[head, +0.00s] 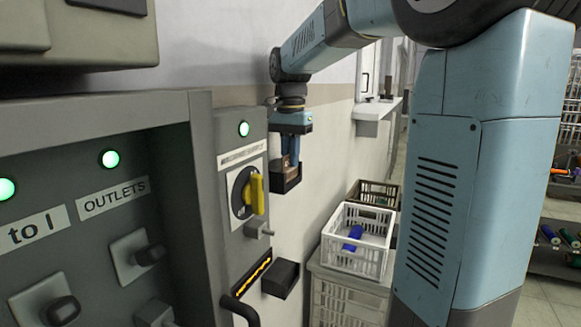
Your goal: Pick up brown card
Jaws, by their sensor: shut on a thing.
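My gripper (290,153) hangs pointing down by the white wall, just right of the grey control cabinet. It is shut on a small brown piece, the brown card (286,164), which shows only in part between and below the fingers. The card's lower end is at a small black open-topped holder (288,184) on the wall. I cannot tell whether the card still touches the holder.
The grey cabinet (228,200) has a yellow rotary switch (256,194), green lamps and an orange-lit slot. A second black tray (281,279) is below. A white crate (350,262) holds a blue bobbin (352,238). A dark crate (375,191) and a white shelf (377,110) are behind.

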